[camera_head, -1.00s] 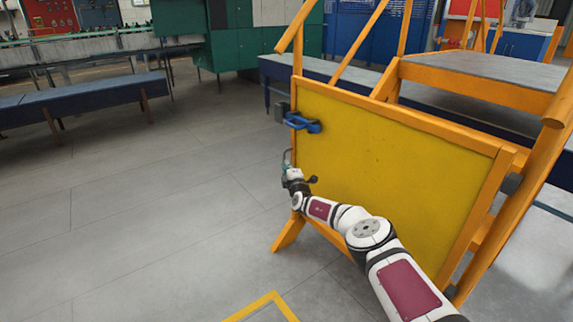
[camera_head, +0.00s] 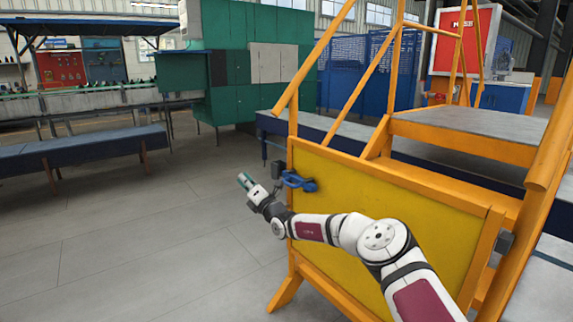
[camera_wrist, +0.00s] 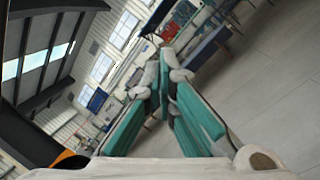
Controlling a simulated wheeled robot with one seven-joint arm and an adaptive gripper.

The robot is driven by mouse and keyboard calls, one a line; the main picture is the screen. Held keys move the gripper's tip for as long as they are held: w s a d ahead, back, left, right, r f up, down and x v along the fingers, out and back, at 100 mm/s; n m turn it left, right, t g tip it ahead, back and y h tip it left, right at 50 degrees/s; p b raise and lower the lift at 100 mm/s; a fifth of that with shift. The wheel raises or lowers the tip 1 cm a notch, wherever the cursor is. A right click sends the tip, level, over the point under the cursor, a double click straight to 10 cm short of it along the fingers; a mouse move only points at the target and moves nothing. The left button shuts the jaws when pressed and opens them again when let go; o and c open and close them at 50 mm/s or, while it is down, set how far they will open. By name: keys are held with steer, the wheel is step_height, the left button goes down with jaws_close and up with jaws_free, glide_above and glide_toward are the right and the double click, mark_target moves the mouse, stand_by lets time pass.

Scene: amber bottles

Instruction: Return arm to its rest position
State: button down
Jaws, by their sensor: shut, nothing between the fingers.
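My arm reaches from the lower right across the front of the yellow panel (camera_head: 385,215) in the head view. My gripper (camera_head: 243,179) is at the arm's far end, pointing up and to the left over open floor. It is left of the panel's edge and a little left of a blue handle (camera_head: 298,181). In the wrist view the teal-padded fingers of my gripper (camera_wrist: 163,80) come together at their tips, with nothing held between them. No amber bottles are visible.
The orange stair frame (camera_head: 462,151) stands close on the right. A long blue bench (camera_head: 80,150) is at the left, and a green cabinet (camera_head: 225,85) stands at the back. The grey floor (camera_head: 150,235) at left is clear.

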steer(key=s+a+r+n+g+y, duration=0.6)
steer(key=s+a+r+n+g, duration=0.3)
steer(key=s+r+n, duration=0.55)
steer(key=s+r+n+g+h, duration=0.3)
steer(key=s+n+g, duration=0.3)
steer(key=s+n, duration=0.65)
steer(key=s+d+f+n+h, duration=0.3)
steer(key=s+d+n+h, duration=0.15)
steer(key=s+d, duration=1)
steer(key=s+d+f+n+h, duration=0.3)
steer(key=s+d+h, duration=0.3)
steer(key=s+d, duration=0.85)
steer(key=s+d+f+n+h, duration=0.35)
steer(key=s+d+h, duration=0.25)
steer(key=s+d, duration=0.8)
step_height(320, 180, up, 16)
steer(key=t+p, duration=0.2)
steer(key=p, duration=1.2)
steer(key=shift+s+f+n+t, duration=0.15)
steer(key=shift+s+n+t, duration=0.25)
steer(key=shift+s, duration=0.05)
